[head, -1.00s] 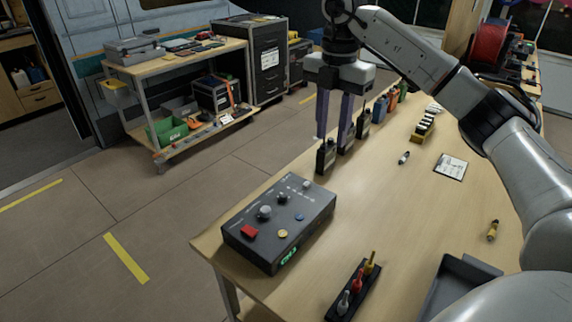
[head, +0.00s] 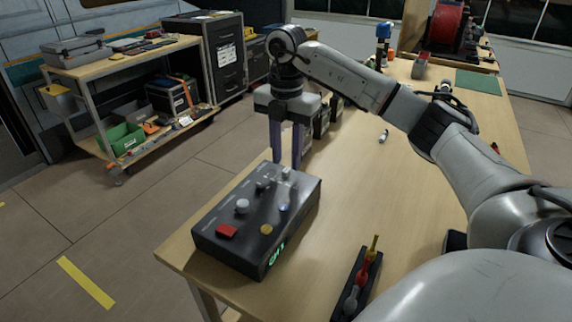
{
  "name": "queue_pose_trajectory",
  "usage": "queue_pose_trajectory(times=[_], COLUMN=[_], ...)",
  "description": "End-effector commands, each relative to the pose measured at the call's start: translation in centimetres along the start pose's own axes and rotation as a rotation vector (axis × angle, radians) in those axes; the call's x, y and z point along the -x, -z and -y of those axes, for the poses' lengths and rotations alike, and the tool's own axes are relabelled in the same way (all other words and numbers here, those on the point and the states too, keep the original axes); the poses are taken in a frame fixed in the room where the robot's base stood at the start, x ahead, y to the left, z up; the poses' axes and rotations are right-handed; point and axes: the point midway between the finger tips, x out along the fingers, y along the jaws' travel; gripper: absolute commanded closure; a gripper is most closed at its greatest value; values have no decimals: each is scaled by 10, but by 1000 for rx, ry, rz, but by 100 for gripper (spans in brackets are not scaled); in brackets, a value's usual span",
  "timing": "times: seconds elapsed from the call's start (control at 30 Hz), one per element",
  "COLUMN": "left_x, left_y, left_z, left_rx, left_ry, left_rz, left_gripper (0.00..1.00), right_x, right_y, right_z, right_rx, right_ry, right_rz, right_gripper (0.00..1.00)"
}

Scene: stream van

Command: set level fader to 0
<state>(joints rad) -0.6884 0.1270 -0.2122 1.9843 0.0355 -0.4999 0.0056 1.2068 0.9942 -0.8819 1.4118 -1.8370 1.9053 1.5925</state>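A dark control box (head: 215,248) sits on the near left part of the wooden table. Its top has a red button (head: 227,231), a large grey knob (head: 242,206), smaller grey controls (head: 263,184), a yellow button (head: 266,229) and a blue button (head: 284,207). Green lettering, apparently CH1, glows on its front. I cannot make out for certain which control is the level fader, nor its setting. My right gripper (head: 286,164) points down at the box's far edge, fingers apart and nothing visible between them. I cannot tell whether the tips touch. My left gripper is not in view.
A dark rack with coloured plugs (head: 358,280) lies right of the box on the table (head: 345,190). Dark radios (head: 322,122) stand behind my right gripper. A small marker-like item (head: 383,136) lies farther back. A workbench (head: 130,55) stands across the floor, back left.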

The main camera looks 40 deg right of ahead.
Motion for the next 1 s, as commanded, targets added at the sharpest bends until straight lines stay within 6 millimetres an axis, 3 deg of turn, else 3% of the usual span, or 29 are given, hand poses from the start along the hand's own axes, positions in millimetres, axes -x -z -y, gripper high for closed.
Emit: queue_pose_trajectory(times=[0.2, 0.5, 0.53, 0.7, 1.0], left_x=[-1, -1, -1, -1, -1], left_y=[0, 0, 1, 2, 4], left_z=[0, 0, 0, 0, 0], left_rx=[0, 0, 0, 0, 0], left_ry=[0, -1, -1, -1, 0], left_rz=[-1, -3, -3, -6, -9], left_gripper=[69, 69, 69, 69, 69], right_x=[-22, -25, -25, -25, -24], right_y=[-1, 0, 0, 0, 2], right_z=[1, 0, 0, 0, 0], right_rx=[-1, -1, -1, -1, 6], right_ry=[1, 0, 0, 0, 0], right_rz=[1, 1, 1, 1, 1], right_gripper=[70, 70, 72, 100, 100])
